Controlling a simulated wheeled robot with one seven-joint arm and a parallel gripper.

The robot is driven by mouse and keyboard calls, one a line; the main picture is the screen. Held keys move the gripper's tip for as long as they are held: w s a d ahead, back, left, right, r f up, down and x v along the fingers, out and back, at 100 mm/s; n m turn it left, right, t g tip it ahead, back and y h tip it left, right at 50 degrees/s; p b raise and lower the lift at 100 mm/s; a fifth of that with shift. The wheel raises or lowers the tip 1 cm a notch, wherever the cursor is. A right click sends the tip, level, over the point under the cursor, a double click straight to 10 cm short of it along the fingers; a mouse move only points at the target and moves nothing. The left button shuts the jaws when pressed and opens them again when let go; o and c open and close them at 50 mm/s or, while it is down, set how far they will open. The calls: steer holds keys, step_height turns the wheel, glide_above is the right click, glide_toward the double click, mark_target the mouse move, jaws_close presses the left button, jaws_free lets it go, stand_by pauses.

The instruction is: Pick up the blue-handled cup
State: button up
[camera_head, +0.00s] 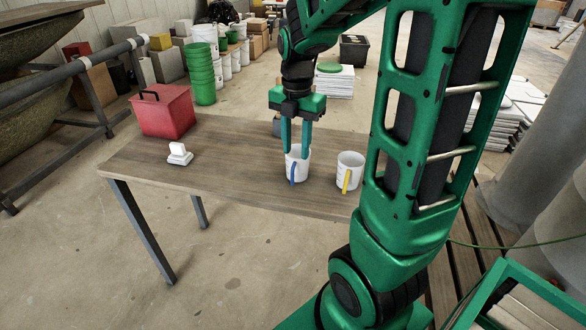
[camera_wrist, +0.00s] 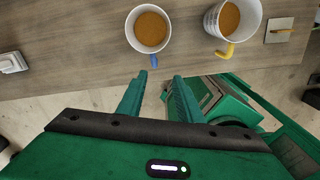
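The blue-handled cup (camera_head: 297,170) is white and stands upright on the wooden table, its blue handle facing the camera. In the wrist view the cup (camera_wrist: 150,30) holds an orange-brown content, and its handle points toward my fingers. My gripper (camera_head: 296,148) points down, with its fingertips at about the cup's rim height in the head view. In the wrist view my gripper (camera_wrist: 161,76) has its two green fingers apart with nothing between them; the handle lies just beyond the tips, nearer the left one. Contact with the cup cannot be told.
A white yellow-handled cup (camera_head: 349,172) with similar content stands close on the right. A small white object (camera_head: 179,154) and a red box (camera_head: 163,110) are on the table's left. A square pad (camera_wrist: 279,30) lies at right in the wrist view. The table between is clear.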

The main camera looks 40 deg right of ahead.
mark_target(292, 170)
steer(key=shift+w+f+n, duration=0.3)
steer(key=shift+f+n, duration=0.1)
steer(key=shift+n, duration=0.1)
step_height(292, 170, down, 5)
steer(key=shift+r, duration=0.1)
steer(key=shift+w+a+f, duration=0.1)
steer(key=shift+w+f, duration=0.05)
steer(key=shift+f, duration=1.25)
steer(key=shift+w+a+f, duration=0.1)
steer(key=shift+f, duration=1.25)
jaws_close()
